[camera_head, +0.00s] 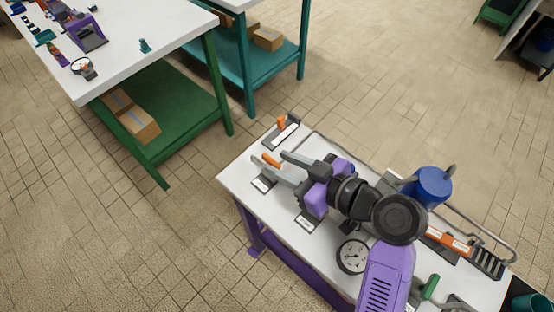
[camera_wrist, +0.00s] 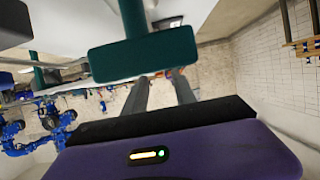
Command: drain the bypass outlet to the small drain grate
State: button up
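My gripper (camera_head: 276,163) reaches left over a white-topped bench, its two grey fingers apart. It also shows in the wrist view (camera_wrist: 158,82), with a clear gap between the fingers. An orange handle (camera_head: 270,160) is at the fingertips; I cannot tell whether it touches them. A second orange handle (camera_head: 281,124) stands beside a label plate at the far corner. A dark slatted grate (camera_head: 487,263) is at the bench's right. A blue vessel (camera_head: 433,186) with grey piping stands behind my arm. Label text is too small to read, so I cannot tell which part is the bypass outlet.
The bench (camera_head: 232,175) also carries a round gauge (camera_head: 352,257), a green handle (camera_head: 430,287) and an orange labelled piece (camera_head: 450,241). A teal block (camera_wrist: 145,54) fills the upper middle of the wrist view. A green-legged table (camera_head: 140,60) stands left, with tiled floor between.

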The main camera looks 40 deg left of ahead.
jog(key=shift+v, duration=2.7)
